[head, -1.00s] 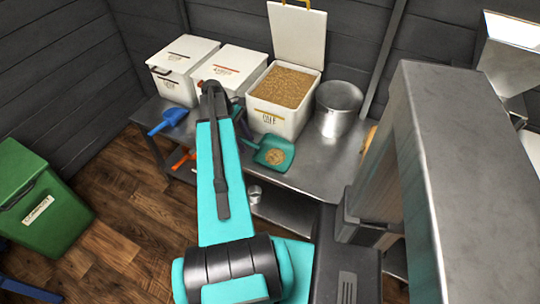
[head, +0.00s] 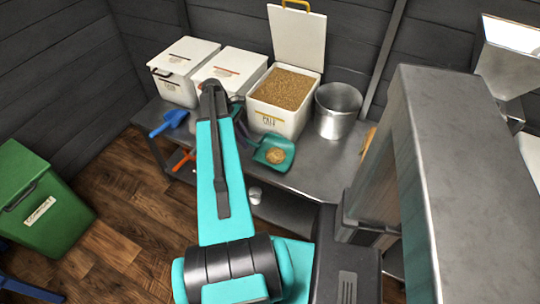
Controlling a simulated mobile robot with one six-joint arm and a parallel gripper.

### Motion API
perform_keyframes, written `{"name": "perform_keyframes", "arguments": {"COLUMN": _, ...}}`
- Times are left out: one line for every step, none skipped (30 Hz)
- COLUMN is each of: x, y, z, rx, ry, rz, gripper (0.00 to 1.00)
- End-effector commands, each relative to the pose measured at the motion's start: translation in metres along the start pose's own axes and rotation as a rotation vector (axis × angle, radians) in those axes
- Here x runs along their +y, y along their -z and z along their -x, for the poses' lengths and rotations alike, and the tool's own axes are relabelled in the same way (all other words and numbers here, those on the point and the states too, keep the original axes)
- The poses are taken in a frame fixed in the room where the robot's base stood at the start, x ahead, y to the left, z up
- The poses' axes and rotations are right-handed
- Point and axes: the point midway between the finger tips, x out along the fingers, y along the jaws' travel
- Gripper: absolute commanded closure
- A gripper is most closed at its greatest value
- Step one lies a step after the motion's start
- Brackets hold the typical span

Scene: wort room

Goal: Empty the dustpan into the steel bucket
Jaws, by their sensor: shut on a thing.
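The teal dustpan (head: 287,148) shows in the head view with a small pile of pale grain (head: 274,155) in its pan. It is at the front edge of the steel table, in front of the open white bin. I cannot tell whether it touches the table. My gripper (head: 240,114) is at the handle end, left of the pan, mostly hidden behind my arm. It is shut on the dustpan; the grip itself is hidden. The steel bucket (head: 336,122) stands upright on the table, right of the open bin and behind and right of the dustpan. Its top is open.
The open white bin (head: 268,118) holds grain, its lid raised behind. Two closed white bins (head: 183,72) stand left, with a blue scoop (head: 168,122) before them. A green bin (head: 40,215) is on the floor. A large steel housing (head: 440,150) stands right of the bucket.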

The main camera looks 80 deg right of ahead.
Motion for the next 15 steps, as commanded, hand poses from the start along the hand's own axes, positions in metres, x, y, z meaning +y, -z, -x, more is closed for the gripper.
{"name": "perform_keyframes", "arguments": {"x": 0.0, "y": -0.003, "z": 0.005, "rx": -0.001, "ry": 0.0, "rz": 0.0, "gripper": 1.0}}
{"name": "perform_keyframes", "arguments": {"x": 0.0, "y": -0.003, "z": 0.006, "rx": -0.001, "ry": 0.0, "rz": 0.0, "gripper": 1.0}}
{"name": "perform_keyframes", "arguments": {"x": 0.0, "y": -0.004, "z": 0.008, "rx": -0.001, "ry": 0.0, "rz": 0.0, "gripper": 1.0}}
{"name": "perform_keyframes", "arguments": {"x": 0.0, "y": -0.005, "z": 0.009, "rx": -0.001, "ry": 0.0, "rz": 0.0, "gripper": 1.0}}
{"name": "perform_keyframes", "arguments": {"x": 0.0, "y": -0.005, "z": 0.011, "rx": -0.001, "ry": 0.0, "rz": 0.0, "gripper": 1.0}}
{"name": "perform_keyframes", "arguments": {"x": 0.0, "y": -0.006, "z": 0.013, "rx": -0.001, "ry": 0.0, "rz": 0.0, "gripper": 1.0}}
{"name": "perform_keyframes", "arguments": {"x": 0.0, "y": -0.007, "z": 0.014, "rx": -0.001, "ry": 0.0, "rz": 0.0, "gripper": 1.0}}
{"name": "perform_keyframes", "arguments": {"x": 0.0, "y": -0.008, "z": 0.015, "rx": -0.001, "ry": 0.0, "rz": 0.0, "gripper": 1.0}}
{"name": "perform_keyframes", "arguments": {"x": 0.0, "y": -0.009, "z": 0.017, "rx": -0.001, "ry": 0.0, "rz": 0.0, "gripper": 1.0}}
{"name": "perform_keyframes", "arguments": {"x": 0.0, "y": -0.009, "z": 0.019, "rx": -0.001, "ry": 0.0, "rz": 0.0, "gripper": 1.0}}
{"name": "perform_keyframes", "arguments": {"x": 0.0, "y": -0.01, "z": 0.02, "rx": -0.001, "ry": 0.0, "rz": 0.0, "gripper": 1.0}}
{"name": "perform_keyframes", "arguments": {"x": 0.0, "y": -0.011, "z": 0.022, "rx": -0.001, "ry": 0.0, "rz": 0.0, "gripper": 1.0}}
{"name": "perform_keyframes", "arguments": {"x": 0.0, "y": -0.012, "z": 0.023, "rx": -0.001, "ry": 0.0, "rz": 0.0, "gripper": 1.0}}
{"name": "perform_keyframes", "arguments": {"x": 0.0, "y": -0.012, "z": 0.025, "rx": -0.001, "ry": 0.0, "rz": 0.0, "gripper": 1.0}}
{"name": "perform_keyframes", "arguments": {"x": 0.0, "y": -0.013, "z": 0.027, "rx": -0.001, "ry": 0.0, "rz": 0.0, "gripper": 1.0}}
